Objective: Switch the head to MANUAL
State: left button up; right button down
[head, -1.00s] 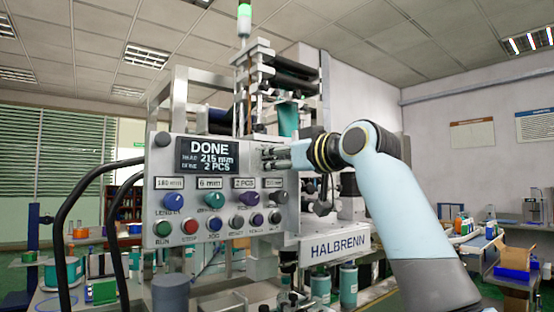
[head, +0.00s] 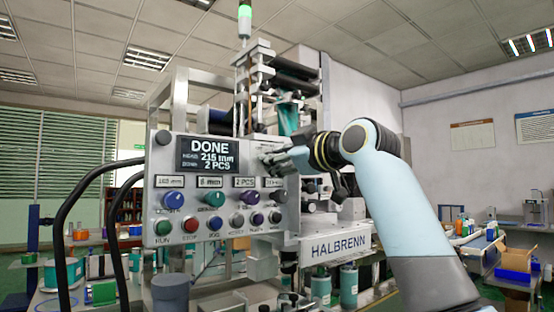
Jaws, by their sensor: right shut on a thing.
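The applicator's grey control panel (head: 165,185) faces me. Its screen (head: 209,153) reads DONE, with a 215 mm line and 2 PCS. Below it sits a row of knobs: a blue one (head: 173,201), a teal one (head: 213,198), a purple one (head: 251,197) and a dark one (head: 279,194) at the right. My right gripper (head: 268,161) is at the panel's upper right, just above the right-hand label and dark knob. Its fingers are shut; what they hold is hidden or too small to tell. No MANUAL marking is readable. My left gripper is out of view.
A lower row holds a green RUN button (head: 163,227), a red STOP button (head: 190,225) and several others. Black cables (head: 72,205) loop at the panel's left. The HALBRENN nameplate (head: 335,248) is below my right arm. A green lamp (head: 244,18) tops the machine.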

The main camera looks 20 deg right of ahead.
dwell(0.3)
jog(key=c, duration=1.1)
grip_release()
jog(key=v, duration=1.2)
jog(key=shift+f, duration=0.1)
